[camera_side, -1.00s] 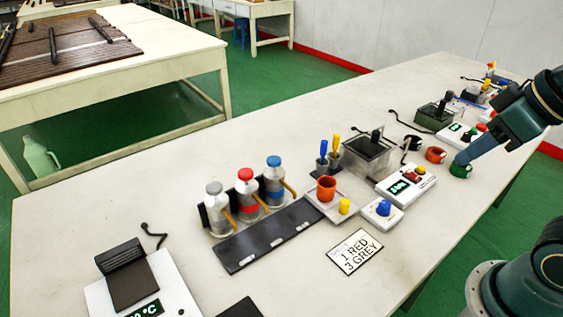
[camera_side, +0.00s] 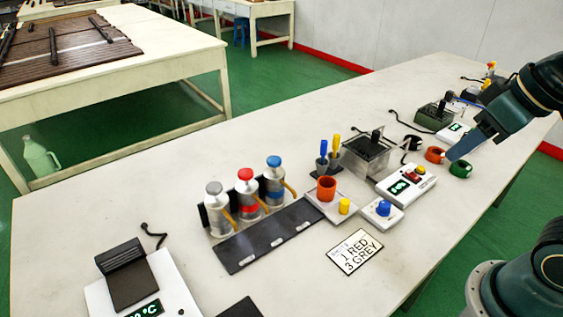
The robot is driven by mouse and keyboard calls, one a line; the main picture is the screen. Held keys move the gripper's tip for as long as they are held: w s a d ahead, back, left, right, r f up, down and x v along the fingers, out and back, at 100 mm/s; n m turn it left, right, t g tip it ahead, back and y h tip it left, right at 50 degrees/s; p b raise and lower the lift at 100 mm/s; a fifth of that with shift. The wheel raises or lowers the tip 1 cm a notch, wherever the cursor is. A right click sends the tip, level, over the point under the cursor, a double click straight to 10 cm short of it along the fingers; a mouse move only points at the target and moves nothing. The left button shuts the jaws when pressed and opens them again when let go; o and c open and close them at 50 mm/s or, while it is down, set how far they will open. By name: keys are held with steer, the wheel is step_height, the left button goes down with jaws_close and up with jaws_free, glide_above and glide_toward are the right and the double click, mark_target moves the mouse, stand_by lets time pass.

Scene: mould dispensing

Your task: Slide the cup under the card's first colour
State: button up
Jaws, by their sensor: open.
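An orange cup (camera_side: 326,188) stands upright on a white pad (camera_side: 321,208) right of the bottles. The card (camera_side: 355,251) lies flat in front and reads "1 RED" above "3 GREY". A grey-capped bottle (camera_side: 218,210), a red-capped bottle (camera_side: 247,194) and a blue-capped bottle (camera_side: 275,181) stand in a row behind a dark strip (camera_side: 268,236). The cup is right of all three, not under any.
A grey lidded box (camera_side: 366,158), a white control box (camera_side: 407,184) and a blue-knobbed box (camera_side: 382,210) stand between my gripper and the cup. A heater with a display (camera_side: 145,290) is front left. The table's left part is mostly clear.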

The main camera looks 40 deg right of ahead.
steer(key=w+a+f+m+g, duration=0.1)
steer(key=w+a+f+g, duration=0.15)
steer(key=w, duration=0.75)
steer(key=m+g, duration=0.1)
steer(key=g, duration=0.2)
glide_above(346, 202)
step_height(346, 202, down, 8)
steer(key=shift+r, duration=0.15)
step_height(346, 202, down, 14)
steer(key=shift+r, duration=0.1)
stand_by(0.4)
jaws_close()
